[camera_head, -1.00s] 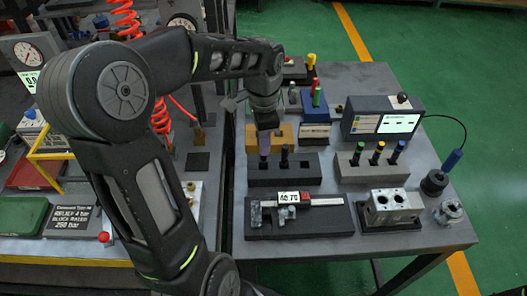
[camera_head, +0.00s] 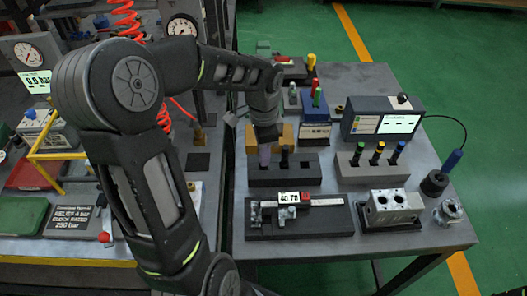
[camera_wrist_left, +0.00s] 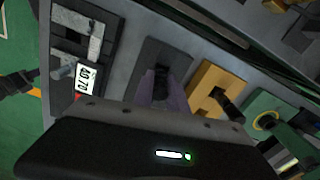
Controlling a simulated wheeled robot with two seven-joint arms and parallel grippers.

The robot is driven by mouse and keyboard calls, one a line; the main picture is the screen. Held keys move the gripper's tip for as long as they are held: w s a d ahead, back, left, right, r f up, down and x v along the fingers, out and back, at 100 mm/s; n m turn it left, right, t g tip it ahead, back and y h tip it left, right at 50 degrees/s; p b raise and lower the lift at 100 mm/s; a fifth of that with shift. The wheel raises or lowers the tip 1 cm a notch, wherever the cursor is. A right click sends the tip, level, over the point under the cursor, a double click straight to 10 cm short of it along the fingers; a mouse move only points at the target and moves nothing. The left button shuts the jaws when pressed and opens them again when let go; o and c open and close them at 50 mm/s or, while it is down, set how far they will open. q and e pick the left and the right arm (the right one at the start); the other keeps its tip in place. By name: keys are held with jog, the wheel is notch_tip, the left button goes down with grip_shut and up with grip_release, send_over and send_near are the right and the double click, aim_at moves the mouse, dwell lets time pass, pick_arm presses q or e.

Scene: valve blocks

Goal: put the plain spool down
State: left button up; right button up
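My left gripper (camera_head: 264,154) points down at the left end of the dark rack (camera_head: 285,176), its pale purple fingers close above the end position. In the left wrist view the fingers (camera_wrist_left: 161,97) reach toward the same rack (camera_wrist_left: 178,58), with a dark upright pin (camera_wrist_left: 161,76) showing between or just beyond them. The plain spool cannot be made out clearly at the fingers, and their grip is hidden. Another dark pin (camera_head: 284,158) stands in the rack's middle. My right gripper is out of view.
A grey rack (camera_head: 371,172) with several colour-capped spools stands to the right. In front lie the caliper (camera_head: 325,201) on its dark block and a metal valve block (camera_head: 392,207). A yellow block (camera_head: 289,136) is close behind the rack.

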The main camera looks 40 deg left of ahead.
pick_arm(q)
jog(key=o, duration=0.4)
jog(key=shift+o, duration=0.2)
notch_tip(320, 180, up, 12)
jog(key=shift+r, duration=0.15)
dwell(0.3)
dwell(0.4)
